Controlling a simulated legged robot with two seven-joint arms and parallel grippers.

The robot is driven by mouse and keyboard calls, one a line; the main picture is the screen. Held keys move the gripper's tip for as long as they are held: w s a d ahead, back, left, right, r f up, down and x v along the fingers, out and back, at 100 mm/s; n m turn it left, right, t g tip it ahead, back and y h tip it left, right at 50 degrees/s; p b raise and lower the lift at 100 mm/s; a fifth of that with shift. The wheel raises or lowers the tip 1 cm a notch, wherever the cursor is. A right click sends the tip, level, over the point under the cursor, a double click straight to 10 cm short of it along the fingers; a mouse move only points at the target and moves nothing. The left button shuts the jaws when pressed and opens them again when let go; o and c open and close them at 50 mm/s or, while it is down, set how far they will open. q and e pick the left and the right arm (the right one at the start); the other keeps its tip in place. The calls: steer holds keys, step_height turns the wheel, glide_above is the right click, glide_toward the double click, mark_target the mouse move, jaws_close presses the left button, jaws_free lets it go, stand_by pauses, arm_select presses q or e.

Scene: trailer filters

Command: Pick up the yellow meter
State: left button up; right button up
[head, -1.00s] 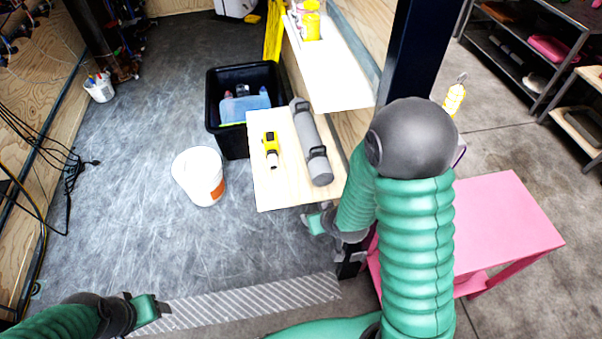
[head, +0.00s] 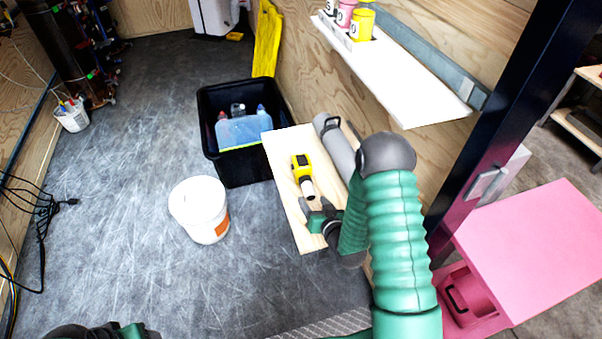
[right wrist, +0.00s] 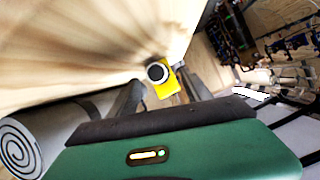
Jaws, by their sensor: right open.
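The yellow meter (head: 301,167) lies on the light wooden shelf board (head: 286,154), with its pale round end pointing toward my right gripper. My right gripper (head: 311,208) is open and empty, just in front of that pale end at the near part of the board. In the right wrist view the meter (right wrist: 166,84) shows end-on between the two dark fingers (right wrist: 160,92), a little beyond them. I cannot tell whether the fingers touch it. My left gripper (head: 138,331) is only partly in view at the bottom left edge, and its fingers are cut off.
A grey rolled mat (head: 336,145) lies on the board right of the meter; it also shows in the right wrist view (right wrist: 22,146). A black bin (head: 232,165) with bottles and a white bucket (head: 201,212) stand left. A white shelf (head: 405,85) overhangs right.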

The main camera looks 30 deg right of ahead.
mark_target(312, 195)
steer(key=x, duration=0.4)
steer(key=d+x, duration=0.1)
steer(key=x, duration=0.1)
steer(key=shift+w+r, duration=0.1)
steer(key=shift+w, duration=0.1)
steer(key=shift+a, duration=0.15)
steer(key=c, duration=0.4)
steer(key=shift+r, duration=0.1)
jaws_close()
